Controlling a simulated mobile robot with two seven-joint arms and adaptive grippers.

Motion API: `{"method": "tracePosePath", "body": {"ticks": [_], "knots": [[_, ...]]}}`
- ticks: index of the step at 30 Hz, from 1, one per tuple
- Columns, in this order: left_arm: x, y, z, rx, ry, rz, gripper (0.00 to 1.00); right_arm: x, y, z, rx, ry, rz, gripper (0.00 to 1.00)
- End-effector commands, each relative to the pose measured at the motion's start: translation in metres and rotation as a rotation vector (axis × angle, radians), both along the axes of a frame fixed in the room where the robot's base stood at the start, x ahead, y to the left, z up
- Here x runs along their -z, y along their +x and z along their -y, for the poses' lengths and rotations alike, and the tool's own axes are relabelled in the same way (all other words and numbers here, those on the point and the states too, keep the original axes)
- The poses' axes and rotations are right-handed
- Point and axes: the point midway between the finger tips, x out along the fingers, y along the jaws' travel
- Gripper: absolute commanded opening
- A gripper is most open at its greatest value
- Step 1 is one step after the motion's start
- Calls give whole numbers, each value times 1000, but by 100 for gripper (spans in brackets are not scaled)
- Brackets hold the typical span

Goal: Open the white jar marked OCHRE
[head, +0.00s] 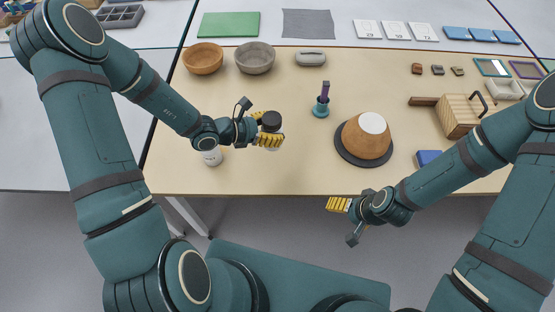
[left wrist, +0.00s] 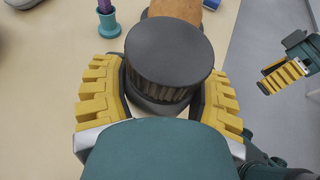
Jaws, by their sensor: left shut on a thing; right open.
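My left gripper (head: 268,130) is shut on a black ribbed lid (head: 271,120), which also shows between the yellow fingers in the left wrist view (left wrist: 168,52). A small pale patch shows just below the fingers in the head view; most of what is under the lid is hidden, so I cannot tell whether lid and jar are joined. A white jar (head: 210,157) stands to the left, partly under my left wrist; I cannot read OCHRE on it. My right gripper (head: 338,204) is open and empty just off the table's front edge; it also shows in the left wrist view (left wrist: 284,76).
A brown vessel with a white top (head: 368,140) sits on a dark round stand to the right. A teal holder with a purple tool (head: 322,103) stands between. Two bowls (head: 203,59) are at the back left, a wooden block (head: 460,113) at the right. The table's front middle is clear.

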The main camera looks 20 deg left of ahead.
Motion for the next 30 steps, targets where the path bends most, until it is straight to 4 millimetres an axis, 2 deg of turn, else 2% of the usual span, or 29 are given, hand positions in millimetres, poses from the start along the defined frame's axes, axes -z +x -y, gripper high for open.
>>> {"method": "tracePosePath", "body": {"ticks": [10, 17, 24, 30], "knots": [[58, 2, 5, -10, -1, -4, 0, 9, -3, 0, -4, 2, -6, 81], [74, 2, 5, -9, 0, -2, 0, 11, -4, -1, -6, 2, -8, 81], [104, 2, 5, -10, -1, -3, 0, 16, -5, -1, -9, 2, -12, 81], [106, 2, 5, -10, 0, 0, 0, 16, -6, -1, -10, 3, -12, 81]]}}
